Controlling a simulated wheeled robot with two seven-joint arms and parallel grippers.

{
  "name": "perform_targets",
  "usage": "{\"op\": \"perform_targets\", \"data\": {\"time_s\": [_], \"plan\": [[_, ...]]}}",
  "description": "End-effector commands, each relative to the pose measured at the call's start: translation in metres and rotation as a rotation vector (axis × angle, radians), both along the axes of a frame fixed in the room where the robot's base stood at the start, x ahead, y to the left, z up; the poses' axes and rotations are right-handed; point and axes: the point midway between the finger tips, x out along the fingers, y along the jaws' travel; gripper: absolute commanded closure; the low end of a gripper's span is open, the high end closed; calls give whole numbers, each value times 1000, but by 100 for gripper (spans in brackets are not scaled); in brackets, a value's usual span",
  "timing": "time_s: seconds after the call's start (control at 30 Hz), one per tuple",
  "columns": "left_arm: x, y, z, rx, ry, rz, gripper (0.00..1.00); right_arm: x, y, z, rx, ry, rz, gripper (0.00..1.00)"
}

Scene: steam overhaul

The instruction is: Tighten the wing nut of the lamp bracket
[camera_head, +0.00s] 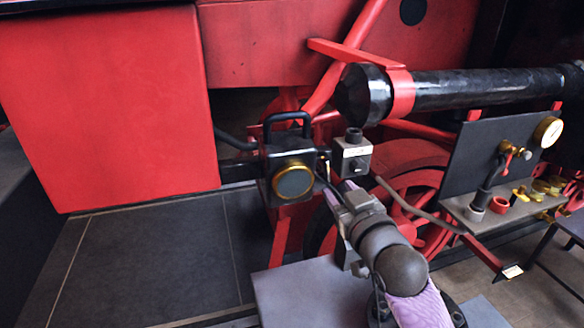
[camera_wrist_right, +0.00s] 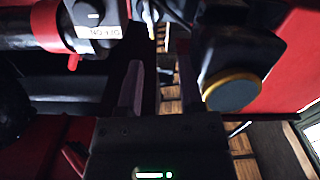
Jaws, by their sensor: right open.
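The lamp (camera_head: 293,181) is a black box with a brass-ringed lens and a top handle, fixed on the red engine frame. It also shows at the right of the right wrist view (camera_wrist_right: 233,90). My right gripper (camera_head: 338,188) is just right of the lamp and below a grey switch box. In the right wrist view its two fingers (camera_wrist_right: 160,75) stand apart with nothing held between them. A small pale metal part (camera_wrist_right: 149,12) shows beyond the fingertips; I cannot tell if it is the wing nut. The bracket is mostly hidden. My left gripper is out of view.
The switch box (camera_head: 351,156), labelled OFF-ON (camera_wrist_right: 104,32), sits close above my right gripper. A black cylinder (camera_head: 450,92) and red wheel (camera_head: 415,180) lie to the right. A gauge panel (camera_head: 505,150) stands further right. The floor (camera_head: 150,260) at left is clear.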

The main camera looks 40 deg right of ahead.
Motion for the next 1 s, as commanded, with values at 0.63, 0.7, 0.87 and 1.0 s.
{"op": "perform_targets", "data": {"time_s": [0.63, 0.7, 0.87, 1.0], "plan": [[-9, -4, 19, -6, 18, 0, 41, 90, -28, 2, -1, -3, 1, 53], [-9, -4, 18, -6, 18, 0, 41, 90, -28, 1, -1, -2, 0, 53], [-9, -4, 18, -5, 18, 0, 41, 90, -28, 1, -1, -2, -1, 59], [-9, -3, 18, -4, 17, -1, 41, 90, -28, 1, -1, -2, 0, 89]]}}
